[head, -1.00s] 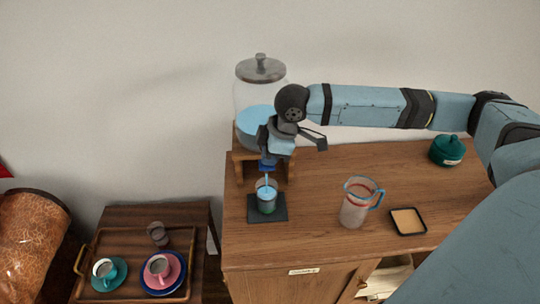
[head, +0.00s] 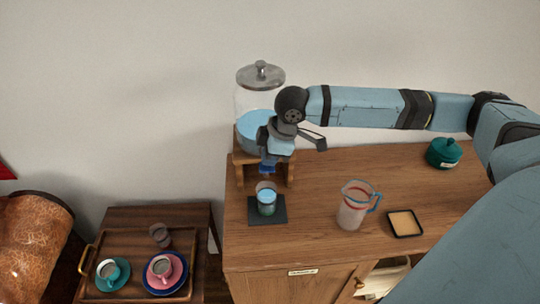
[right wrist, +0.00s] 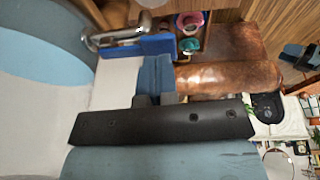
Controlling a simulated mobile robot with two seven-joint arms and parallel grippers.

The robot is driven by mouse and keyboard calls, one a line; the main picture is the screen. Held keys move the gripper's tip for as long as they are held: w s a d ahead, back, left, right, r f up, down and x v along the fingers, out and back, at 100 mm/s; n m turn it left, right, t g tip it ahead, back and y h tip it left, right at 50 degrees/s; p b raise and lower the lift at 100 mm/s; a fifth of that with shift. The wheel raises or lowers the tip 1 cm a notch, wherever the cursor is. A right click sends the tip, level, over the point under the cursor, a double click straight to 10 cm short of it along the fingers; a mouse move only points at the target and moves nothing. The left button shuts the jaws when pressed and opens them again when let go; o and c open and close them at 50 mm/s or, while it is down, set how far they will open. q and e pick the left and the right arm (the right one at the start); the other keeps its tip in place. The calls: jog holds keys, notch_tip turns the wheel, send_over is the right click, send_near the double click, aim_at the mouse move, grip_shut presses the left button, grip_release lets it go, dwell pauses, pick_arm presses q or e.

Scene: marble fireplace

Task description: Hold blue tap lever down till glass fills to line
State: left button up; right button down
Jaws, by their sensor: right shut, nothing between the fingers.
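The drink dispenser (head: 262,128) is a clear jar of blue liquid with a grey lid, on a wooden stand. Its blue tap lever (head: 267,169) shows below my right gripper (head: 268,158); it also shows in the right wrist view (right wrist: 140,46), beside the metal spout. That gripper is shut and empty, its fingertips at the lever; I cannot tell whether they touch it. The glass (head: 267,203) stands upright under the tap on a dark mat (head: 254,216), with blue liquid in it. No stream shows between tap and glass. I cannot make out the fill line clearly. My left gripper is out of view.
A clear jug (head: 351,214) with a blue handle, a dark square coaster (head: 405,222) and a teal lidded pot (head: 443,152) stand to the right on the cabinet. A low table at left bears a wooden tray (head: 129,243) with cups.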

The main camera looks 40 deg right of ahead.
notch_tip(320, 180, up, 4)
jog(key=p, duration=0.5)
jog(key=shift+r, duration=0.2)
jog(key=shift+d+r, duration=0.1)
jog(key=shift+r, duration=0.2)
jog(key=b+v, duration=0.1)
jog(key=v, duration=0.8)
jog(key=shift+w+d, duration=0.15)
jog(key=shift+w, duration=0.05)
jog(key=shift+f, duration=0.1)
